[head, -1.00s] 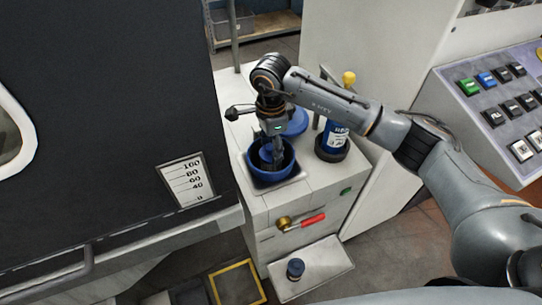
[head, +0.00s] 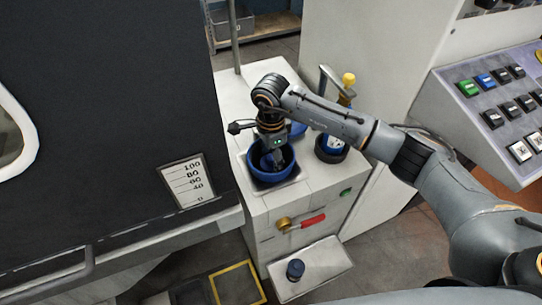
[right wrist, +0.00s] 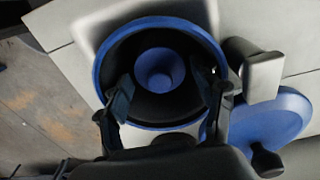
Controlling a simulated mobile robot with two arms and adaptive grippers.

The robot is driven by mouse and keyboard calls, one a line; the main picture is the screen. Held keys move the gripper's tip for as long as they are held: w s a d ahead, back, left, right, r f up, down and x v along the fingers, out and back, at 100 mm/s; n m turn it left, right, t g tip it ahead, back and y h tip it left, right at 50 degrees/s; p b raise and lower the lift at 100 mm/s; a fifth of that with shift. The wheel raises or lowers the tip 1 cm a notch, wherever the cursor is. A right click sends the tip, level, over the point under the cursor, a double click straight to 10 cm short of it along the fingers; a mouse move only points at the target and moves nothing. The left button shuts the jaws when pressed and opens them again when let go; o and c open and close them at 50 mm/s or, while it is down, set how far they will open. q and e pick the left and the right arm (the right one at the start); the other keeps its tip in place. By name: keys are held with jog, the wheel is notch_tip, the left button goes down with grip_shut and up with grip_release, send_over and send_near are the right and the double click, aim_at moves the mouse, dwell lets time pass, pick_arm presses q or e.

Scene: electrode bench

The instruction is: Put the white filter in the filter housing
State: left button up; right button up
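The filter housing (head: 252,172) is a round pot with a blue rim and dark inside, on the white cabinet; the right wrist view shows its rim from above (right wrist: 104,52). A blue round piece (right wrist: 160,68) sits in its middle. My right gripper (head: 277,162) points down into the housing. In the right wrist view its two fingers (right wrist: 168,92) are wide apart, with nothing seen between their tips. I cannot make out a white filter in either view. My left gripper is not in view.
A blue lid (right wrist: 278,112) with a dark knob lies beside the housing. A red-handled valve (head: 312,221) is on the cabinet front, above a pale tray (head: 322,266) with a small dark cylinder (head: 295,269).

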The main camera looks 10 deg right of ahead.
jog(key=shift+r, duration=0.1)
jog(key=shift+r, duration=0.25)
notch_tip(320, 180, up, 12)
jog(key=b, duration=0.1)
jog(key=shift+f+b, duration=0.15)
jog(key=shift+b, duration=0.2)
dwell(0.7)
